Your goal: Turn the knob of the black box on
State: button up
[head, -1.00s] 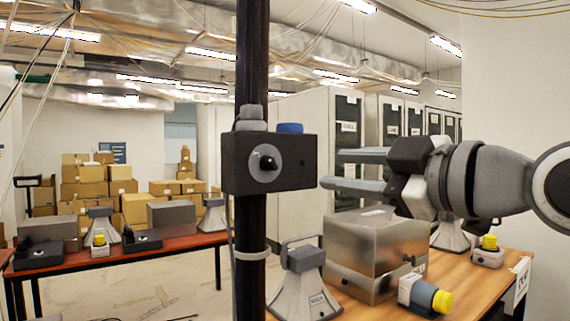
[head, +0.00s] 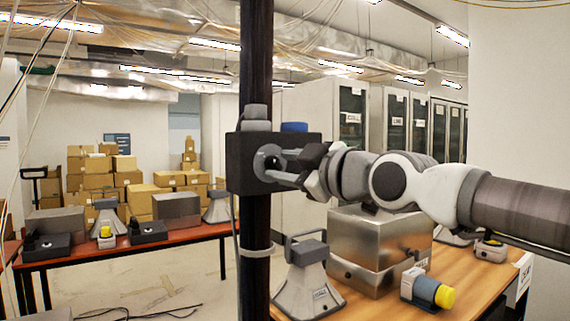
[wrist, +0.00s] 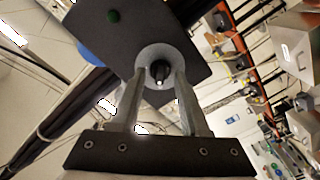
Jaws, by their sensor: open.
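The black box (head: 242,178) is fixed to a dark upright post and has a grey and a blue cap on top. Its knob (wrist: 160,70) is black on a round grey plate and shows between my fingers in the wrist view. My gripper (head: 277,167) is open at the front of the box, its fingertips at the grey plate on either side of the knob. A gap shows between each finger and the knob. In the head view the fingers partly cover the plate.
The dark post (head: 256,60) runs from top to bottom of the head view. A wooden table (head: 465,270) at right bears a metal case (head: 375,240), a grey horn-shaped device (head: 307,285) and a yellow-capped device (head: 428,291). A red table (head: 100,257) stands behind at left.

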grip_shut()
jog(key=shift+f+m+b, duration=0.15)
jog(key=shift+m+b, duration=0.15)
jog(key=shift+b, duration=0.1)
jog(key=m+b, duration=0.2)
jog(key=shift+f+m, duration=0.1)
jog(key=shift+m, duration=0.3)
jog(key=m+b, duration=0.3)
jog(key=m, duration=0.2)
jog(key=shift+b, duration=0.3)
jog(key=m+b, duration=0.1)
jog(key=m, duration=0.4)
jog(key=shift+b, duration=0.4)
jog(key=shift+a+m+b, duration=0.1)
jog(key=shift+m+b, duration=0.45)
jog(key=shift+m, duration=1.65)
